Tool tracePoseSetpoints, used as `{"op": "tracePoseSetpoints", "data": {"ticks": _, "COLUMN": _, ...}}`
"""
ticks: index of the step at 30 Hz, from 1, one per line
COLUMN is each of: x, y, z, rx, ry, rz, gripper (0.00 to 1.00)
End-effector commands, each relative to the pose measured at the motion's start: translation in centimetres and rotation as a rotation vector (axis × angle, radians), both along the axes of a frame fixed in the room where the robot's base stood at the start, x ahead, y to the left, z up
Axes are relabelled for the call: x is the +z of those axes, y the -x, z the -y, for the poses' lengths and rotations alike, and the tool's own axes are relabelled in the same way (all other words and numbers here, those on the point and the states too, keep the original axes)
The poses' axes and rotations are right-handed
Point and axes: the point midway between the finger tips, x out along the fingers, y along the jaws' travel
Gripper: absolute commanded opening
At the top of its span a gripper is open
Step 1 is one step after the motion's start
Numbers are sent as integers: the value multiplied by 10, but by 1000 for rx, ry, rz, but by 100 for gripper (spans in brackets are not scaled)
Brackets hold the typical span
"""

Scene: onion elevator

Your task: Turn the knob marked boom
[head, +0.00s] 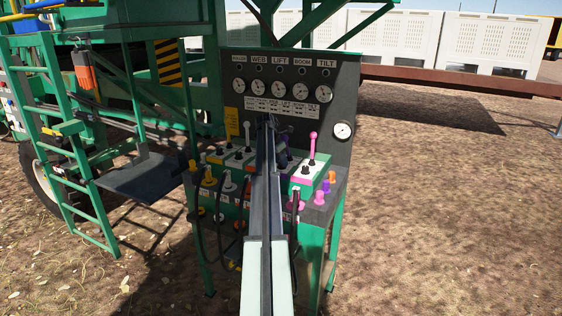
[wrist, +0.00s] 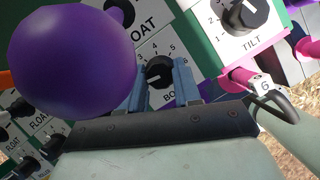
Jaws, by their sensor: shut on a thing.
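The boom knob (wrist: 159,72) is a black dial with a white pointer line, on a white plate with numbers around it. Its label is partly covered, with only "BO" readable. My gripper (wrist: 160,83) has its two blue fingers on either side of the knob, shut on it. In the head view my arm covers the knob, and the gripper's fingertips cannot be made out there.
A large purple lever ball (wrist: 72,55) is close at the left of the wrist view. The gauge panel (head: 232,64) stands behind the controls. A green ladder (head: 84,190) is at left.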

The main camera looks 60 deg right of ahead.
Motion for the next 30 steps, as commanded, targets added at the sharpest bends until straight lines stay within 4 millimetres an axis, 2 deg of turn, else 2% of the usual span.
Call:
{"op": "tracePoseSetpoints", "data": {"ticks": 18, "x": 0, "y": -2, "z": 3, "rx": -548, "ry": 0, "rz": -1, "gripper": 2}}
{"op": "tracePoseSetpoints", "data": {"ticks": 30, "x": 0, "y": -2, "z": 3, "rx": -730, "ry": -1, "rz": 0, "gripper": 2}}
